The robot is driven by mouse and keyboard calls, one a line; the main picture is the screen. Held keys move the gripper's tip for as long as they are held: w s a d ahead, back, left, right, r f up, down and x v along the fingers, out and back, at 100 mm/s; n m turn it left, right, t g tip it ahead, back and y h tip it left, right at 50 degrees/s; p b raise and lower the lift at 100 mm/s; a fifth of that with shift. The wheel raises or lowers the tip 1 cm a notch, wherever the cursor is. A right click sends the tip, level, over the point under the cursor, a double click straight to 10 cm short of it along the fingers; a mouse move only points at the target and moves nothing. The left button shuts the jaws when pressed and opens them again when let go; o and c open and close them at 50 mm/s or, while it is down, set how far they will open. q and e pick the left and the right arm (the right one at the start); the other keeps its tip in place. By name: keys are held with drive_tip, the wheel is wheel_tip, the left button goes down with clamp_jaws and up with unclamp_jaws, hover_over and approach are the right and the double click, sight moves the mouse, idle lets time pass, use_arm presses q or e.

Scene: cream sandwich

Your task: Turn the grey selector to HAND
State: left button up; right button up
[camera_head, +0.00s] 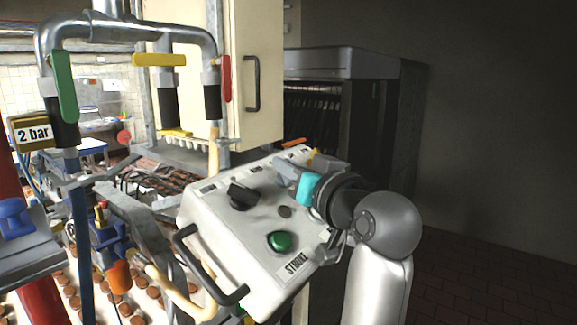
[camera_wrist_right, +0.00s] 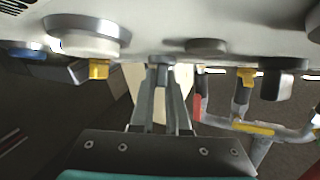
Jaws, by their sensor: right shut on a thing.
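The pale control box (camera_head: 215,240) stands tilted in the middle of the head view. My right gripper (camera_head: 281,167) reaches its upper part from the right. In the right wrist view its two fingers (camera_wrist_right: 162,82) close on a small grey selector (camera_wrist_right: 159,68) on the panel. The selector is hidden by the gripper in the head view, and I cannot read which position it points to. A black knob (camera_head: 241,195) and a green button (camera_head: 281,241) sit nearby on the panel. My left gripper is not in view.
A black handle (camera_head: 186,262) runs along the box's near left side. Pipes with a green lever (camera_head: 64,86), yellow handle (camera_head: 159,59) and red lever (camera_head: 226,78) stand behind left. A dark cabinet (camera_head: 385,120) is behind. The floor at right is clear.

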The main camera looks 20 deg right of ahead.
clamp_jaws()
drive_tip(key=shift+n+y, duration=0.3)
drive_tip(key=shift+y, duration=0.4)
drive_tip(key=n+y+b, duration=0.1)
drive_tip(key=n+y, duration=0.1)
drive_tip(key=n, duration=0.1)
drive_tip(key=shift+f+g, duration=0.1)
drive_tip(key=shift+g, duration=0.2)
drive_tip(key=n+g+y+b, duration=0.2)
drive_tip(key=n+y, duration=0.1)
drive_tip(key=n+g+y+b, duration=0.1)
drive_tip(key=n+y+b, duration=0.1)
drive_tip(key=n+y, duration=0.1)
drive_tip(key=shift+n+g+b, duration=0.35)
drive_tip(key=shift+n+g, duration=0.05)
drive_tip(key=n+g+y+b, duration=0.1)
drive_tip(key=n+g+y, duration=0.1)
drive_tip(key=n, duration=0.1)
drive_tip(key=shift+s+a+g, duration=0.1)
drive_tip(key=shift+g, duration=0.2)
drive_tip(key=shift+r+n+g+y+b, duration=0.2)
drive_tip(key=shift+n+g+y+b, duration=0.5)
drive_tip(key=shift+n+g, duration=0.7)
drive_tip(key=shift+s+a, duration=0.1)
